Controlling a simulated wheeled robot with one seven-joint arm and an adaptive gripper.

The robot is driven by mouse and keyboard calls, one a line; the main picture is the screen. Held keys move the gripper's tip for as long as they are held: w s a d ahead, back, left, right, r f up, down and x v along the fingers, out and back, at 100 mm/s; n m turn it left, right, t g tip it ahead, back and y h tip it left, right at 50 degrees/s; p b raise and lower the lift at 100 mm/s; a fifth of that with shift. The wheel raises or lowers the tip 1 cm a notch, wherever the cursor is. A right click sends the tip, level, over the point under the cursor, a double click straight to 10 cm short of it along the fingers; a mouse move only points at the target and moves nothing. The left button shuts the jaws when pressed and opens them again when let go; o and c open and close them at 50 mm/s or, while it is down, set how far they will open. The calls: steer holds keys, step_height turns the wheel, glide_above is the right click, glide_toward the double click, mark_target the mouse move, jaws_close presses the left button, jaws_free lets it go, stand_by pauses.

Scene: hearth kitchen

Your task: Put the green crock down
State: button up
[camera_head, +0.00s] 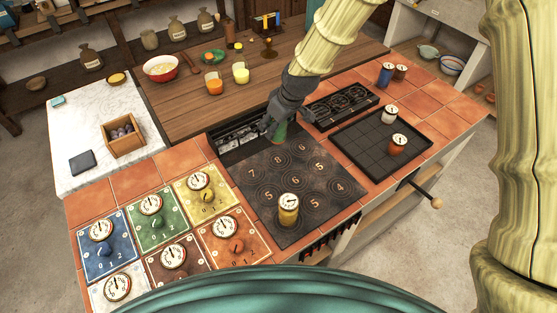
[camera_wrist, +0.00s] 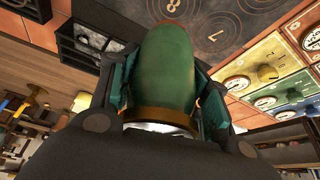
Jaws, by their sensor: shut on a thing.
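My gripper (camera_head: 278,126) is shut on the green crock (camera_head: 280,132), at the back edge of the dark numbered hob plate (camera_head: 330,206). Only a small part of the crock shows below the fingers in the head view. In the wrist view the crock (camera_wrist: 168,72) fills the middle, between the two fingers, with a brass-coloured band at its near end. The hob plate (camera_wrist: 215,20) shows behind it, with some ring marks and numbers. I cannot tell whether the crock touches the plate.
A yellow crock with a dial (camera_head: 288,210) stands on the front of the hob plate. A black gridded tray (camera_head: 368,150) to the right holds white and orange crocks. Coloured dial panels (camera_head: 157,218) lie to the left. A coal trough (camera_head: 240,132) lies just behind the plate.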

mark_target(284, 132)
steer(key=shift+f+p, duration=1.65)
steer(key=shift+f, duration=3.35)
steer(key=shift+f, duration=0.2)
steer(key=o, duration=1.3)
steer(key=shift+r, duration=0.25)
steer(key=shift+b+v, duration=2.05)
steer(key=shift+v, duration=3.9)
steer(key=shift+s+d, duration=0.1)
steer(key=shift+r, duration=0.1)
